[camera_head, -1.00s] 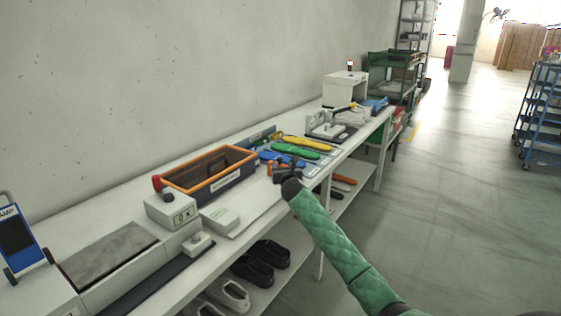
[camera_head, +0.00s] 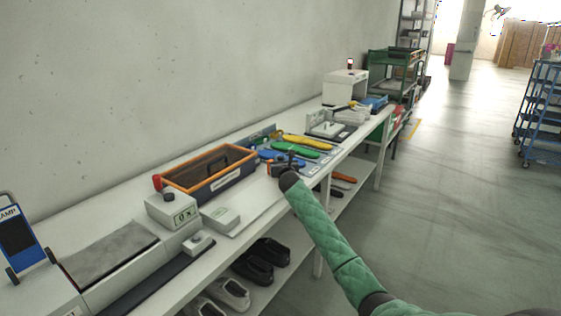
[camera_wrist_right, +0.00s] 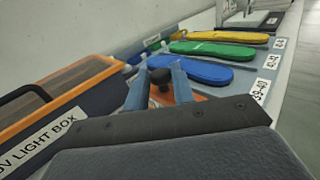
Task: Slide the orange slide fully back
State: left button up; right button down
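The orange slide (camera_wrist_right: 191,97) shows in the right wrist view as a small orange part, mostly hidden behind my right gripper. A black knob (camera_wrist_right: 160,77) stands beside its visible orange part. My right gripper (camera_wrist_right: 160,72) has one blue-grey finger on each side of this knob. I cannot tell whether the fingers press on it. In the head view the right gripper (camera_head: 284,163) is at the bench's front edge, beside the blue insole, and the slide is too small and covered to make out. My left gripper is not in view.
A UV light box (camera_head: 216,186) with an orange-framed lid stands close left of the gripper; it also shows in the wrist view (camera_wrist_right: 62,92). Blue (camera_wrist_right: 205,71), green (camera_wrist_right: 214,50) and yellow (camera_wrist_right: 228,37) insoles lie beyond.

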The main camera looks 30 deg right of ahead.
jog(key=shift+w+d+r, duration=0.1)
jog(key=shift+w+d, duration=0.05)
jog(key=shift+d, duration=0.3)
jog(key=shift+w+d, duration=0.25)
jog(key=shift+d, duration=0.3)
jog(key=shift+w+d, duration=0.25)
jog(key=shift+d, duration=0.3)
jog(key=shift+d+r, duration=0.1)
jog(key=c, duration=1.5)
grip_release()
jog(key=o, duration=0.3)
jog(key=shift+d+f, duration=0.1)
jog(key=shift+f, duration=0.1)
jog(key=shift+o, duration=0.2)
